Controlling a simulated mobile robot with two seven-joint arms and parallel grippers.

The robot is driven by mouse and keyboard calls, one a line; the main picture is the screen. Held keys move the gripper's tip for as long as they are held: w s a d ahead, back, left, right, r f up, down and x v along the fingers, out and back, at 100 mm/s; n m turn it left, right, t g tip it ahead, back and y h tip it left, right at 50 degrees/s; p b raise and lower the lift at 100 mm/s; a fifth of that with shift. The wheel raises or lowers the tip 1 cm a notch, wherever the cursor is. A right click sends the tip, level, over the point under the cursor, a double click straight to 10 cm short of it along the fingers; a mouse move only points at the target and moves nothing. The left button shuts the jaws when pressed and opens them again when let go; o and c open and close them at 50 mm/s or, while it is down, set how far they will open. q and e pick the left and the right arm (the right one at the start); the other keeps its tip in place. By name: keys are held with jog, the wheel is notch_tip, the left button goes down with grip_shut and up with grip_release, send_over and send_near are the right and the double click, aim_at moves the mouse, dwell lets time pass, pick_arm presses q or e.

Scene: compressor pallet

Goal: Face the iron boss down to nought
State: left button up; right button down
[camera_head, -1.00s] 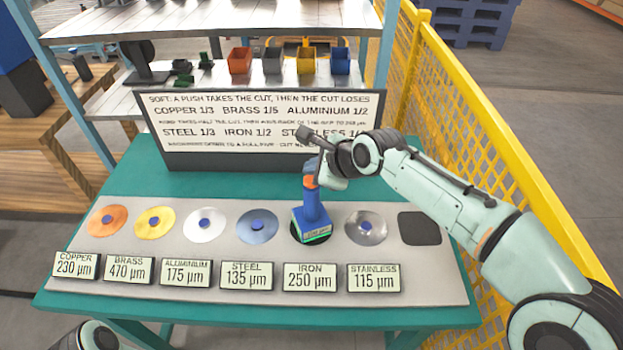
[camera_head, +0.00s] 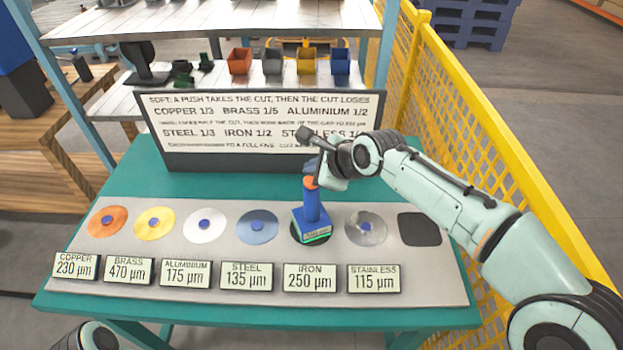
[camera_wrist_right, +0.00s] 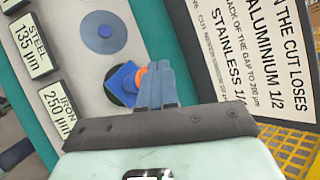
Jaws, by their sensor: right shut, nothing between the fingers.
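The iron boss is mostly hidden under a blue tool (camera_head: 312,212) with a square foot and an orange collar. A dark disc edge shows around the foot. The iron display (camera_head: 310,278) in front reads 250 µm. My right gripper (camera_head: 318,178) is at the tool's orange top end, its fingers shut with nothing between them. In the right wrist view the shut fingers (camera_wrist_right: 158,85) overlap the orange collar (camera_wrist_right: 141,77), and the blue foot (camera_wrist_right: 122,80) shows beyond. I cannot tell whether fingers and tool touch. My left gripper is out of view.
Copper (camera_head: 107,222), brass (camera_head: 154,222), aluminium (camera_head: 204,225), steel (camera_head: 257,226) and stainless (camera_head: 366,228) discs share the grey mat. A dark square pad (camera_head: 419,229) lies right. A rule board (camera_head: 262,125) stands behind. A yellow mesh fence (camera_head: 490,135) borders the right.

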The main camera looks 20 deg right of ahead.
jog(key=shift+f, duration=0.15)
dwell(0.5)
jog(key=shift+f, duration=0.3)
jog(key=shift+f+b, duration=0.65)
jog(key=shift+f, duration=0.1)
dwell(0.7)
dwell(0.3)
jog(key=shift+r+p, duration=1.1)
jog(key=shift+r, duration=0.05)
notch_tip(320, 180, up, 5)
jog(key=p, duration=0.4)
jog(key=shift+r+p, duration=0.1)
jog(key=shift+p, duration=0.2)
